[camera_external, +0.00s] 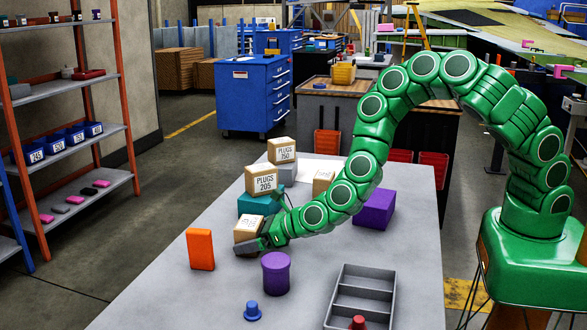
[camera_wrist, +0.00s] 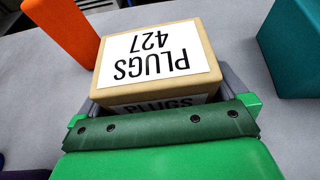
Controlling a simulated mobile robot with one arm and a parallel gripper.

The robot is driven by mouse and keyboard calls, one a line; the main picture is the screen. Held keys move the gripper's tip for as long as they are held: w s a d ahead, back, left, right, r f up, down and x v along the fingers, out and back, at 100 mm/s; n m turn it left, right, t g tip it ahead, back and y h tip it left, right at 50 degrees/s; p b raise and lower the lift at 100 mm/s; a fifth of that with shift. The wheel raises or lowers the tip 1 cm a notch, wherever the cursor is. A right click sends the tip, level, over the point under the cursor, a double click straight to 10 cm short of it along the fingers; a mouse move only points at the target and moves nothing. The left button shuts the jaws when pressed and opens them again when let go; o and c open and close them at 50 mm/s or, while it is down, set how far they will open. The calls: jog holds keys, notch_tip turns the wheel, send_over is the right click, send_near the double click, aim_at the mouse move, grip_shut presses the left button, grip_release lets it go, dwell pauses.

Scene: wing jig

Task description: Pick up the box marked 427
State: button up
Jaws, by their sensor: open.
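The box marked 427 (camera_wrist: 158,62) is tan with a white label reading PLUGS 427, upside down in the wrist view. In the external view the box (camera_external: 247,227) sits on the grey table, partly hidden by my gripper. My gripper (camera_external: 250,246) is low at the table with its open jaws around the lower part of this box. In the wrist view my gripper (camera_wrist: 158,103) has a grey finger at each side of the box. Contact between fingers and box cannot be made out.
An orange block (camera_external: 200,249) stands to the left, and a purple cylinder (camera_external: 276,273) in front. A teal block (camera_external: 258,204) stands behind, with box 205 (camera_external: 264,179) on it. A purple block (camera_external: 374,209) is to the right. A grey divided tray (camera_external: 345,292) lies at the front right.

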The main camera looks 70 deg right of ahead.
jog(key=c, duration=0.8)
jog(key=shift+r, duration=0.1)
jog(key=shift+r, duration=5)
